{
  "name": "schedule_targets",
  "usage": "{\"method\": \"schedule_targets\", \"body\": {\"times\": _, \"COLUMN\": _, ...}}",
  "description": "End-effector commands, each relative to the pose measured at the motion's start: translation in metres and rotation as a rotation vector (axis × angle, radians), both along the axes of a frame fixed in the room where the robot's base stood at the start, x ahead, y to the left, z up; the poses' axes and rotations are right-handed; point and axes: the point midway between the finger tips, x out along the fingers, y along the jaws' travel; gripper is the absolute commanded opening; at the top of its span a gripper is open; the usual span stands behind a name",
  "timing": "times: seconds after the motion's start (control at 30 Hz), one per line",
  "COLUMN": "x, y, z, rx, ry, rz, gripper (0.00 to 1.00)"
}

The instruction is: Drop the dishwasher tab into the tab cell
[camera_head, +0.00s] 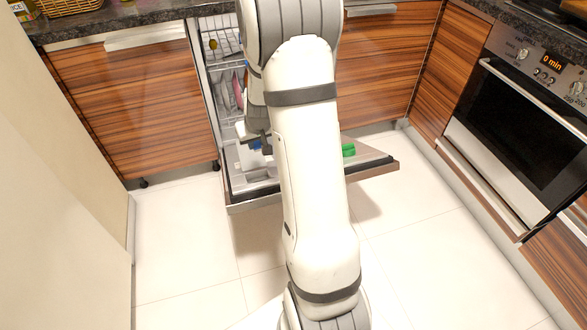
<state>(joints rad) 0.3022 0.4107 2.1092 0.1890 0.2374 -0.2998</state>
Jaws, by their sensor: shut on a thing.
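My gripper (258,142) is above the lowered dishwasher door (238,188), partly hidden by my own arm. A small blue piece, apparently the dishwasher tab (255,145), shows at its fingertips, and the gripper is shut on it. Below it, a pale grey dispenser panel (259,174) lies on the door's inner face. The tab cell cannot be told apart clearly at this size. The tab appears over or near the panel; its exact height and alignment are unclear.
The dishwasher's racks (222,50) hold dishes behind the door. A green object (348,150) lies on the door right of my arm. Wooden cabinets (125,105) flank the dishwasher, and an oven (520,120) stands at right. The tiled floor (185,250) is clear.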

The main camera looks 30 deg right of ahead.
Motion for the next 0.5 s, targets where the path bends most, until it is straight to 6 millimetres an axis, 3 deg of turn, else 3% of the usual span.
{"method": "schedule_targets", "body": {"times": 0.03, "x": 0.001, "y": -0.004, "z": -0.012, "rx": 0.000, "ry": -0.003, "rz": -0.005, "gripper": 0.01}}
{"method": "schedule_targets", "body": {"times": 0.33, "x": 0.000, "y": -0.010, "z": -0.020, "rx": 0.003, "ry": -0.002, "rz": -0.011, "gripper": 0.01}}
{"method": "schedule_targets", "body": {"times": 0.5, "x": 0.000, "y": -0.010, "z": -0.036, "rx": 0.003, "ry": -0.002, "rz": -0.011, "gripper": 0.01}}
